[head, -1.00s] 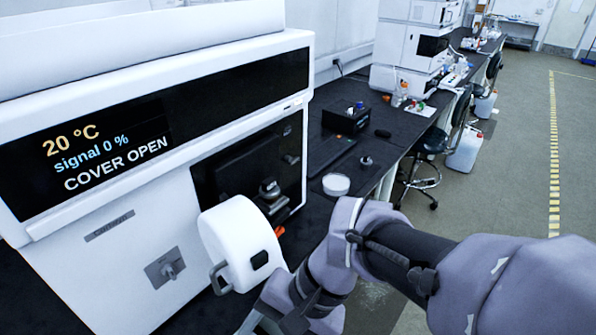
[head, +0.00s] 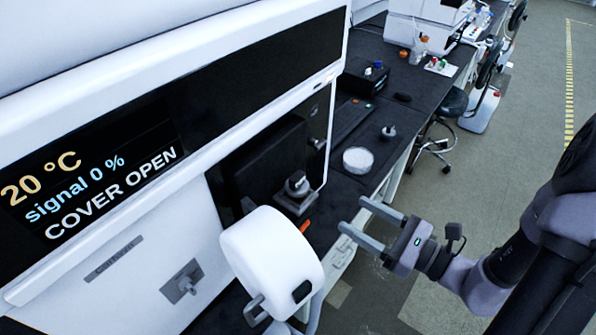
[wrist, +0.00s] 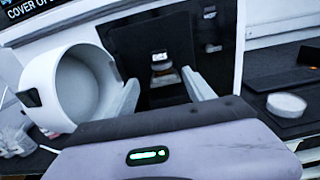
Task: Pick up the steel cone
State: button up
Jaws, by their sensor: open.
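A small grey metal piece (head: 297,184), seemingly the steel cone, sits on a dark block in the white instrument's front recess; its shape is too small to be sure. In the wrist view the metal piece (wrist: 161,64) lies ahead, between the fingers in the picture. My gripper (head: 355,216) is open and empty, its fingers toward the recess, in front and to the right of the piece, apart from it. In the wrist view my gripper (wrist: 160,78) shows both fingers spread. The instrument's round white cover (head: 272,258) is swung open, left of my gripper.
The white instrument (head: 130,265) reads COVER OPEN. A white round dish (head: 357,158) and a small grey knobbed item (head: 388,131) are on the dark bench behind the gripper. A black box (head: 365,78) stands farther back. Open floor lies right of the bench.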

jog(key=b, duration=0.2)
send_near(300, 183)
jog(key=x, duration=0.5)
jog(key=shift+f, duration=0.1)
jog(key=x, duration=0.6)
jog(key=shift+w, duration=0.1)
grip_shut()
